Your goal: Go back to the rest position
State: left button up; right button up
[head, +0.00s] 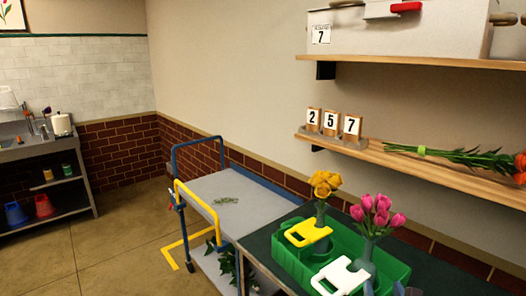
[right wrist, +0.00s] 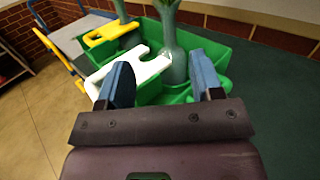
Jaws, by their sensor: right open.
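My right gripper (right wrist: 162,82) is open, with its two blue fingers apart and nothing held between them. In the right wrist view its fingers point toward a green crate (right wrist: 238,55), a grey-green vase (right wrist: 174,62) and a white notched plate (right wrist: 138,67). The vase shows beyond the gap between the fingers; I cannot tell whether they touch anything. In the head view only a small part of what seems to be this gripper shows at the bottom edge, by the green crate (head: 398,268). My left gripper is not in view.
Pink tulips (head: 378,215) and yellow flowers (head: 325,183) stand in vases at the crate, with a yellow plate (head: 308,232). A grey cart (head: 205,188) stands left of the dark table (head: 448,277). Shelves (head: 400,158) hang above.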

jog(key=s+a+n+y, duration=0.1)
jog(key=a+n+y, duration=0.25)
jog(key=n, duration=1.05)
jog(key=s+a+n+y, duration=0.2)
jog(key=n+y, duration=0.2)
jog(key=n, duration=0.9)
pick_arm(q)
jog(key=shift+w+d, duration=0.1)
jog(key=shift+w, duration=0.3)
pick_arm(e)
jog(key=s+d+f+n+g+h, duration=0.2)
jog(key=s+f+n, duration=0.3)
jog(key=s+f, duration=0.3)
jog(key=s+d+f+n+g+h, duration=0.2)
jog(key=s+d+f+n+g, duration=0.2)
jog(key=s+f, duration=0.5)
jog(key=shift+s+f+n+g+h, duration=0.2)
jog(key=shift+f+n+g+h, duration=0.3)
jog(key=shift+n, duration=0.6)
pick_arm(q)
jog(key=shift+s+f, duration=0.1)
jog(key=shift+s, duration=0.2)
